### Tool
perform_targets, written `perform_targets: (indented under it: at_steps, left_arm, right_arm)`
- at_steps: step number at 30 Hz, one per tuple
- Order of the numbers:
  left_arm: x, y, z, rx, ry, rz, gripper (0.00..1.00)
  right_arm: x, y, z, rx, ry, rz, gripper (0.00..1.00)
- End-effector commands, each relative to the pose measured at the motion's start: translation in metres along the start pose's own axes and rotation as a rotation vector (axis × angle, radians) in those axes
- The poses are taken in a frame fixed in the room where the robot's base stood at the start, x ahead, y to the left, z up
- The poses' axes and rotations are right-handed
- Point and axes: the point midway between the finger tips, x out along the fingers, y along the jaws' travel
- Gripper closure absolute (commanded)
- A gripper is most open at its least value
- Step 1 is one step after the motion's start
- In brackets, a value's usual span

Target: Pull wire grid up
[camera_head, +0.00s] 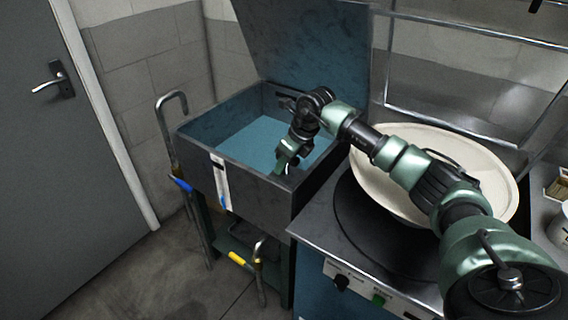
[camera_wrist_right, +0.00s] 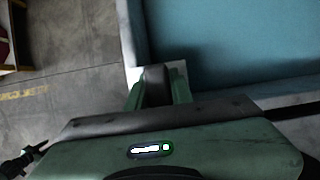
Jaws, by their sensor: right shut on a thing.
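A dark open-topped tub (camera_head: 190,131) with a pale blue inside stands under a raised lid. I cannot make out any wire grid mesh in it. My right gripper (camera_head: 283,166) reaches down at the tub's front rim, near its right corner. In the right wrist view my right gripper (camera_wrist_right: 157,88) is shut on a small dark grey piece (camera_wrist_right: 156,78) at the tub's corner, next to the blue inside. Whether this piece belongs to the wire grid cannot be told. My left gripper does not show in the head view.
The raised lid (camera_head: 310,45) stands behind the tub. A large cream oval dish (camera_head: 490,165) and a round black plate (camera_head: 350,215) are on the counter to the right. Bent pipes with blue and yellow handles (camera_head: 240,260) stand left of and below the tub. Open floor lies left.

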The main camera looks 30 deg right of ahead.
Motion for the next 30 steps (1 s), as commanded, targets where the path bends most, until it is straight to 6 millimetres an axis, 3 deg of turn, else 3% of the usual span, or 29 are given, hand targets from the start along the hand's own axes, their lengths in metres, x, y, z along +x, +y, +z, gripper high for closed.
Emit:
perform_targets:
  at_steps: [20,26,30]
  left_arm:
    - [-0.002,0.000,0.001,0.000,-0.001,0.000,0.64]
    - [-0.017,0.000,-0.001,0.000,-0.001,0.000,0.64]
    - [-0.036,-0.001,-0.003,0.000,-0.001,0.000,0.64]
  right_arm:
    - [-0.003,-0.001,0.001,0.000,-0.002,-0.001,1.00]
    - [-0.028,-0.001,0.012,-0.001,-0.004,-0.002,1.00]
    - [-0.061,-0.001,0.026,-0.001,-0.004,-0.004,1.00]
